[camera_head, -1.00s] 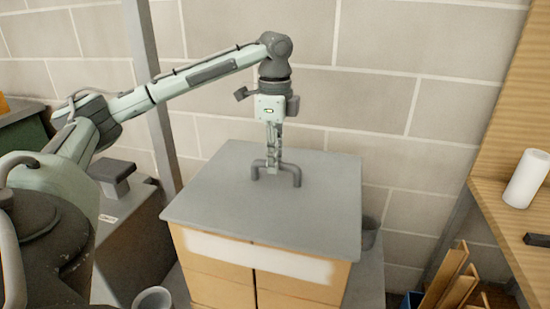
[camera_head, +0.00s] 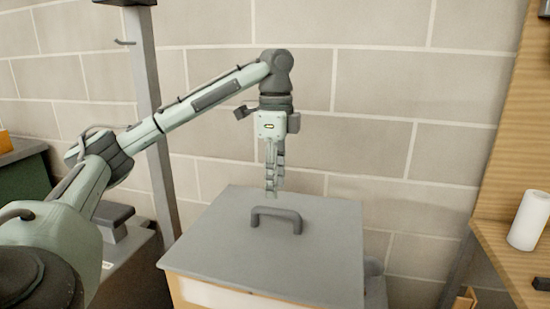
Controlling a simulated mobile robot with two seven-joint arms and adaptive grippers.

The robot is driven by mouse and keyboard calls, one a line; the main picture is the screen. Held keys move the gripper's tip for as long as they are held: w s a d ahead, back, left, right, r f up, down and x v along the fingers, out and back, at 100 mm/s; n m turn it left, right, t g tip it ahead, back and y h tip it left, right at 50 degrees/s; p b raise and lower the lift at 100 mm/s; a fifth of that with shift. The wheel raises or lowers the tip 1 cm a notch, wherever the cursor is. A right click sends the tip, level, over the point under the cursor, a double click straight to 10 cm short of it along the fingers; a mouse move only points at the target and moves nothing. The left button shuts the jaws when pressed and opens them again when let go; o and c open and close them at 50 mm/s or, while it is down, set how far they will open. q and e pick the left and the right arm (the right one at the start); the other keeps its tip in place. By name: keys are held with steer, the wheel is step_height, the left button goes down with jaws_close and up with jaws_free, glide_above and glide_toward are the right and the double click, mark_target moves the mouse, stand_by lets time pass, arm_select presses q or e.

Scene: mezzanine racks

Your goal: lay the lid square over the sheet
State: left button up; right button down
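The grey lid (camera_head: 225,245) with its dark handle (camera_head: 277,217) lies flat on top of the wooden box (camera_head: 220,294), whose pale front edge shows below it. The lid looks roughly in line with the box at the front. The sheet is not clearly visible under the lid. My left gripper (camera_head: 272,192) hangs above and just behind the handle, apart from it and empty. Its fingers are seen edge-on, so their opening is unclear. My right gripper is out of view.
A wooden bench (camera_head: 510,262) with a white roll (camera_head: 528,220) stands at the right. A grey post (camera_head: 150,120) rises behind my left arm. A block wall (camera_head: 400,110) closes off the back.

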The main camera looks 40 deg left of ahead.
mark_target(275, 209)
arm_select(q)
step_height(275, 209, up, 6)
stand_by(0.5)
steer(key=shift+s+f, duration=0.1)
stand_by(0.5)
